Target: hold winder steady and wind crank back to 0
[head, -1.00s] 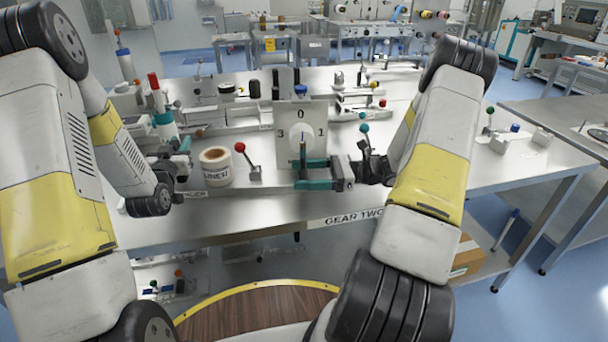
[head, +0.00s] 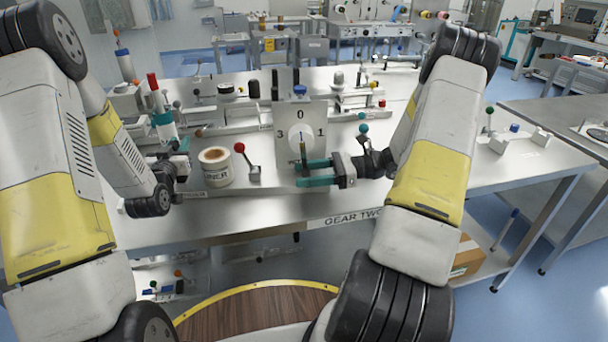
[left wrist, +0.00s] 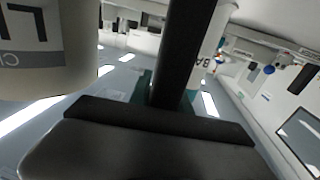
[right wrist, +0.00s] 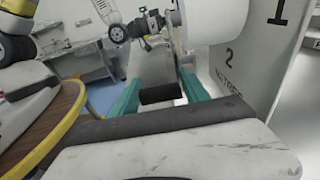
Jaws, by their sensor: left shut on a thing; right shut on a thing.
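A 2 shows low on the panel in the right wrist view. The crank's dark grip (right wrist: 160,93) sits between the teal fingers of my right gripper (head: 302,172), which is shut on it. My left gripper (head: 182,148) is at the left, beside the white labelled roll. In the left wrist view it is shut on a black upright bar (left wrist: 178,50). Its fingertips are mostly hidden.
The white roll (head: 216,172) and a red-ball lever (head: 247,158) stand between my grippers. A teal-ball lever (head: 363,129) is just behind my right wrist. Several devices crowd the table's back. The front strip of the steel table (head: 255,207) is clear.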

